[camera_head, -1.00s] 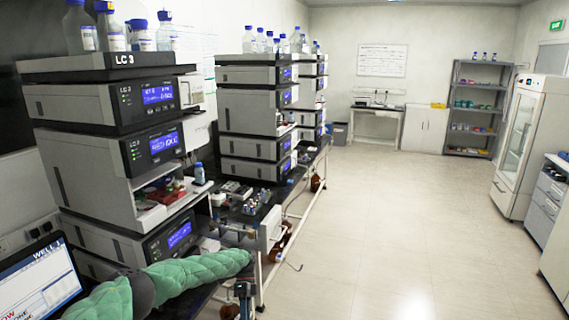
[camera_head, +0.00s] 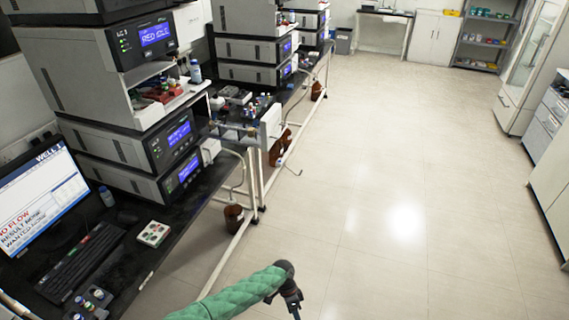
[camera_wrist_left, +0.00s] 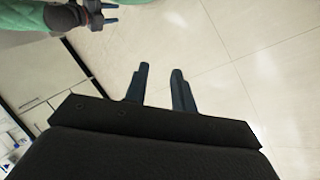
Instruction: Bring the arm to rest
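My left arm comes in at the bottom of the head view in a green padded sleeve, bent at a dark joint. Its gripper end (camera_head: 296,311) is cut off by the lower edge, over the open floor beside the bench. In the left wrist view, my left gripper (camera_wrist_left: 160,69) has two dark fingers apart with only pale floor between them; it is open and empty. My right gripper (camera_wrist_left: 112,13) shows at the top of that view, by a green sleeve. Its two small fingers stand apart with nothing between them.
The black bench (camera_head: 185,235) on the left carries instrument stacks, a monitor (camera_head: 40,195), a keyboard (camera_head: 82,262) and a small tray of coloured items (camera_head: 154,233). Brown bottles (camera_head: 234,218) stand below it. White cabinets (camera_head: 550,120) line the right. The middle floor is clear.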

